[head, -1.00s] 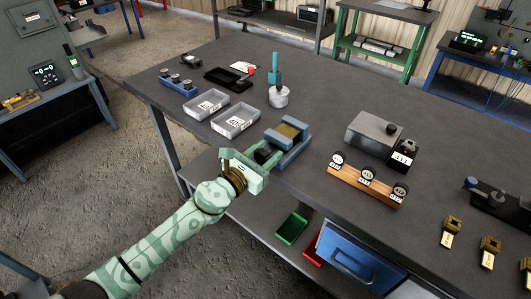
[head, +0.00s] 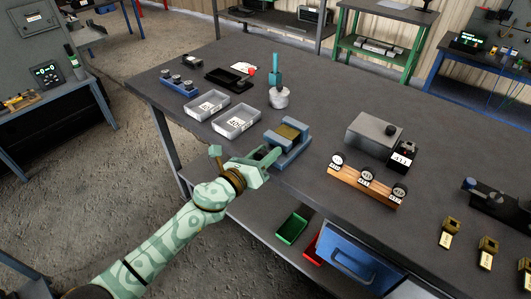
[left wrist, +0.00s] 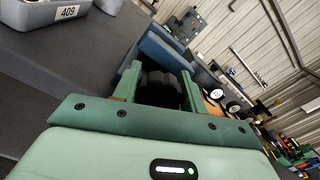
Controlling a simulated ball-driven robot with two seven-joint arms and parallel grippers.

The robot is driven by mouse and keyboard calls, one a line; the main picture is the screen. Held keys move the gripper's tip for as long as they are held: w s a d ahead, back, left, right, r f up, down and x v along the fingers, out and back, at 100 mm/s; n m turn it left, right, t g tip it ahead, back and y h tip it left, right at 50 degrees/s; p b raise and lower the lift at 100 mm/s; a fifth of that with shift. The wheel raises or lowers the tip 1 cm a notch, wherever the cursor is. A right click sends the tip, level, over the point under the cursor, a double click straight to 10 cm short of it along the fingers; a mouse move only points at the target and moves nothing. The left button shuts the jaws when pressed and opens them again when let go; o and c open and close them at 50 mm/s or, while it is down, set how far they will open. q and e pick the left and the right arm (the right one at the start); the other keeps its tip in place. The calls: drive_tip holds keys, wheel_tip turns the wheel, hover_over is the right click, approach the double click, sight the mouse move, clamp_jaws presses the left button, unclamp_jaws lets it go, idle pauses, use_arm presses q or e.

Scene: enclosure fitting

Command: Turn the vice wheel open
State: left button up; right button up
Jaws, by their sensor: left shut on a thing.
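The blue-grey vice (head: 296,153) stands at the front edge of the bench, with a yellowish block (head: 288,132) between its jaws. In the left wrist view the vice (left wrist: 165,50) shows just beyond my fingers. My left gripper (head: 266,157) is at the vice's near left side, shut on the dark vice wheel (left wrist: 160,92), which sits between the two green fingers in the left wrist view. In the head view the wheel is mostly hidden by the gripper. My right gripper is not in view.
Two grey trays (head: 236,132) lie left of the vice. A white cylinder with a teal tool (head: 278,97) stands behind it. A wooden rack with dials (head: 364,187) and a grey box (head: 373,133) are to the right. Green and red bins (head: 292,229) sit on the shelf below.

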use_arm(q)
drive_tip(key=shift+s+f+n, duration=0.1)
drive_tip(key=shift+f+n, duration=0.1)
drive_tip(key=shift+n, duration=0.4)
